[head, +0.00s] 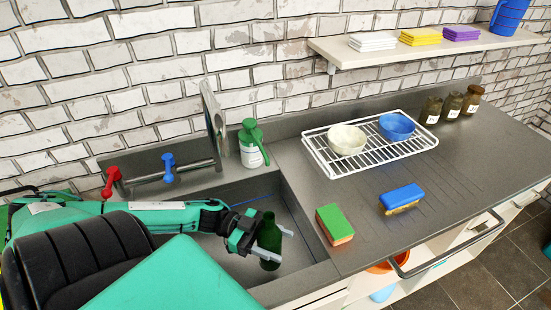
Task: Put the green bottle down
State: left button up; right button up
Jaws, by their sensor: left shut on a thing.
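A dark green bottle (269,238) is upright in the sink (305,232), near the sink's right side. My left gripper (266,240) comes in from the left and is shut on the green bottle around its middle. I cannot tell whether the bottle's base touches the sink floor. My right gripper is not in the head view.
A white rack (372,166) holds two bowls. Several brown jars (451,106) stand at the back. Counter (440,182) right of the sponges is clear.

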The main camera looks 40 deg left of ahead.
pick_arm(q)
jog(key=shift+f, duration=2.45)
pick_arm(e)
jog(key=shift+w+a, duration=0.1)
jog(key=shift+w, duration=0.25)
pick_arm(q)
jog(key=shift+f, duration=0.1)
jog(key=o, duration=1.4)
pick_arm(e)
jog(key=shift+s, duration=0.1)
pick_arm(q)
jog(key=shift+r, duration=0.2)
jog(key=b+v, duration=0.1)
jog(key=v, duration=0.6)
jog(key=shift+a, duration=0.25)
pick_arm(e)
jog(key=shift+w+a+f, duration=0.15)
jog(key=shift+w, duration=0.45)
